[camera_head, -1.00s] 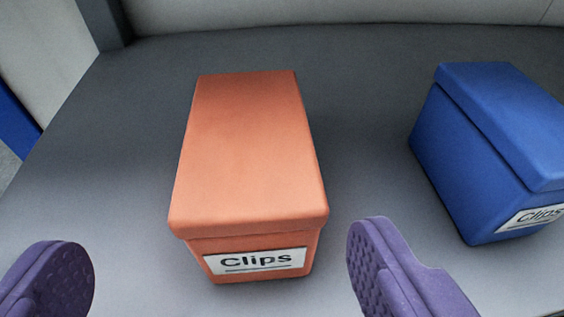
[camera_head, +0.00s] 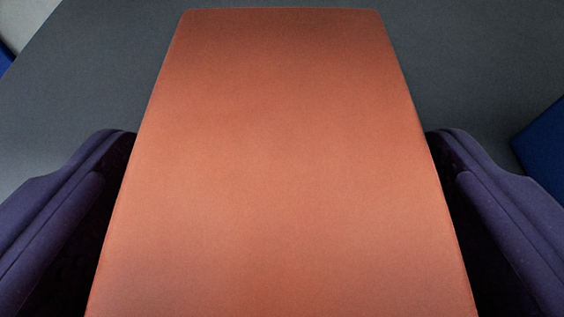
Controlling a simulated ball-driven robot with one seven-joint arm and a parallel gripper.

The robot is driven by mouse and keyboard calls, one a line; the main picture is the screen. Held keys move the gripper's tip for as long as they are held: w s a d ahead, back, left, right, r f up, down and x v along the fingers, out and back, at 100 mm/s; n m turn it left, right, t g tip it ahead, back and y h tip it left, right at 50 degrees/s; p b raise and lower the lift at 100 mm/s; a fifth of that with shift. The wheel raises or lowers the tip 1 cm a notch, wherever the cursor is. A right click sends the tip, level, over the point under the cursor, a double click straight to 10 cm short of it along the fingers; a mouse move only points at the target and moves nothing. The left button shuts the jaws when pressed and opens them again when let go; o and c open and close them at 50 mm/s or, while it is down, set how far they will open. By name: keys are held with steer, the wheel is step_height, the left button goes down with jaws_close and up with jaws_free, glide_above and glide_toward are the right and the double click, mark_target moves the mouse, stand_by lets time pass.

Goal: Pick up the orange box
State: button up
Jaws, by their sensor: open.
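The orange box (camera_head: 280,160) fills the middle of the view, its lid facing me. Its front side and label are out of view. My gripper (camera_head: 280,140) is open, with one purple finger on the left side of the box and the other on the right side. The fingers straddle the box and their inner faces are dark and partly hidden by the lid's edges. I cannot tell whether either finger touches the box.
A grey surface (camera_head: 480,65) lies around the box, with bare room to its left and right. A part of a blue box (camera_head: 545,150) shows at the right edge, near the right finger.

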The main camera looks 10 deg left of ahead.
steer(key=c, duration=1.2)
steer(key=shift+c, duration=0.2)
